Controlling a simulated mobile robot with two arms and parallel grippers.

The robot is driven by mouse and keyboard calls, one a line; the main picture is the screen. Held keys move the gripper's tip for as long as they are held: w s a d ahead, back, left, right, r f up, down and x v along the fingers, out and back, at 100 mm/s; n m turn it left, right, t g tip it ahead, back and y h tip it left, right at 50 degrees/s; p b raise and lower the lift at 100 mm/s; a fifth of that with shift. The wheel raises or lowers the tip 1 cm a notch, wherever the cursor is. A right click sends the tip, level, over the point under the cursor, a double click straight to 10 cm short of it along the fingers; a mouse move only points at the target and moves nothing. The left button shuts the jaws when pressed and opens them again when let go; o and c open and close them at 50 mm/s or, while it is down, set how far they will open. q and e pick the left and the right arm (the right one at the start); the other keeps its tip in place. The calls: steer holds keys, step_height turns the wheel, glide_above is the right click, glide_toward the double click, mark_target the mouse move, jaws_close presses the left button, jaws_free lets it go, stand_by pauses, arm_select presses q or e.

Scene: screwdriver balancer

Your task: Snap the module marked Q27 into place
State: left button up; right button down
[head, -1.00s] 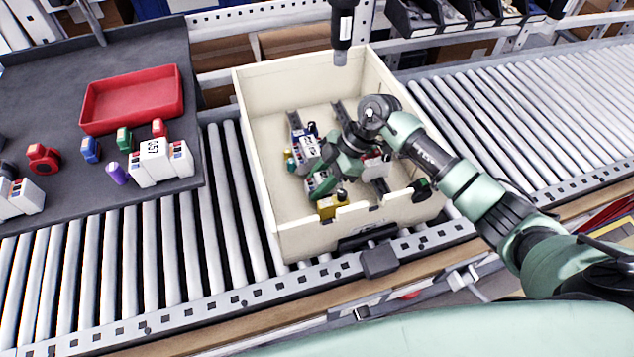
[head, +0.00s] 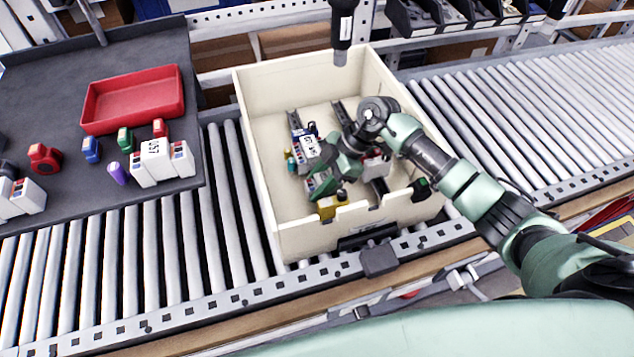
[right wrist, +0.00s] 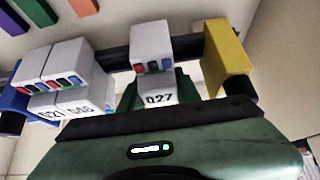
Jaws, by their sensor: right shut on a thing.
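The white module marked Q27 (right wrist: 153,58) stands in the right wrist view at the dark rail (right wrist: 116,57), with a gap on each side. Its top shows red and blue patches. My right gripper (right wrist: 155,92) is shut on it, with a green finger on each side. In the head view my right gripper (head: 343,170) is down inside the cream crate and covers much of the module. Whether the module is fully seated on the rail cannot be told. My left gripper is not in view.
White modules (right wrist: 66,75) stand on the rail left of Q27, and a yellow block (right wrist: 228,58) stands to its right. The cream crate (head: 262,150) has high walls. A dark table (head: 50,100) at left holds a red tray (head: 132,98) and loose modules. A black tool (head: 342,25) hangs above.

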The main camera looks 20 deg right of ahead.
steer(key=c, duration=0.9)
jaws_free()
steer(key=b+v, duration=0.1)
steer(key=v, duration=0.6)
steer(key=shift+d+r, duration=0.25)
steer(key=shift+r, duration=0.05)
step_height(320, 180, up, 12)
steer(key=p, duration=1.1)
